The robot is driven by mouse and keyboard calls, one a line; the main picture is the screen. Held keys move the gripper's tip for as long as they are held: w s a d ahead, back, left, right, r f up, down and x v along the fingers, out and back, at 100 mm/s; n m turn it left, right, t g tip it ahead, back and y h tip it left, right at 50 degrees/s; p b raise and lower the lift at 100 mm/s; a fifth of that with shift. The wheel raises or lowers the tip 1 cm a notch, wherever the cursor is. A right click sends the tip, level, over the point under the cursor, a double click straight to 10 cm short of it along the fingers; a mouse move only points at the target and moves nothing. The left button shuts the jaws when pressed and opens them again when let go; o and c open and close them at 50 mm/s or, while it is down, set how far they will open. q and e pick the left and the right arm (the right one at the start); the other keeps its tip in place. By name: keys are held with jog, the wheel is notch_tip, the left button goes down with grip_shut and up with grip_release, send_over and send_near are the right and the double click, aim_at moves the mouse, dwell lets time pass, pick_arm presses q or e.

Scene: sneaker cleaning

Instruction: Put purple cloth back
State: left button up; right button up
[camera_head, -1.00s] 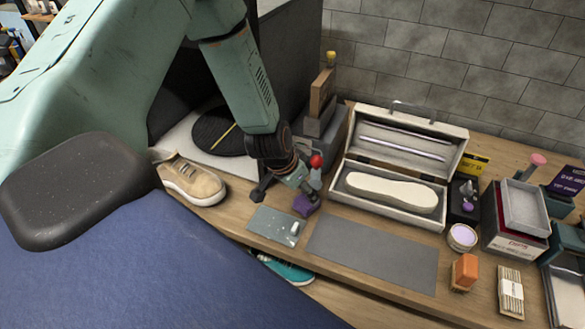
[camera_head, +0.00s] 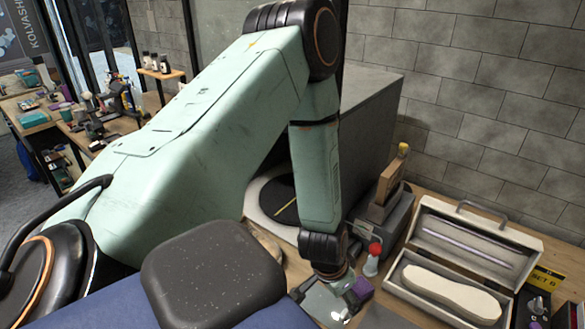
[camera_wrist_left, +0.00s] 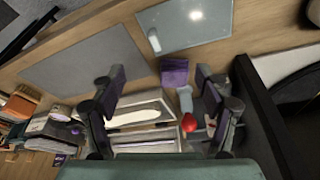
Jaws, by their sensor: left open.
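The purple cloth (camera_head: 362,288) is a small folded square on the wooden bench, beside the glass plate. It also shows in the left wrist view (camera_wrist_left: 174,72), between and beyond my fingers and nearer the right one. My left gripper (camera_head: 335,287) points down beside the cloth and partly hides the plate. In the left wrist view my left gripper (camera_wrist_left: 160,75) is open, with its two fingers wide apart and nothing held. I cannot tell the exact gap between the fingers and the cloth. My right gripper is not in view.
A red-topped bottle (camera_head: 374,262) stands close behind the cloth. An open case (camera_head: 470,232) with a pale insole lies to the right. The glass plate (camera_wrist_left: 185,22) and a grey mat (camera_wrist_left: 85,68) lie beside the cloth. A dark box stands behind my arm.

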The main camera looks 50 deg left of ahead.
pick_arm(q)
jog(key=s+d+f+g, duration=0.1)
jog(key=s+d+f, duration=0.1)
jog(key=s, duration=0.8)
jog(key=s+d+f+n+g, duration=0.1)
jog(key=s+d, duration=0.3)
jog(key=s, duration=0.7)
jog(key=shift+s+d+f+n+g, duration=0.2)
jog(key=shift+f+n+g, duration=0.1)
jog(key=shift+f+g, duration=0.45)
jog(key=shift+d+r, duration=0.1)
jog(key=shift+d, duration=0.1)
jog(key=shift+a, duration=0.15)
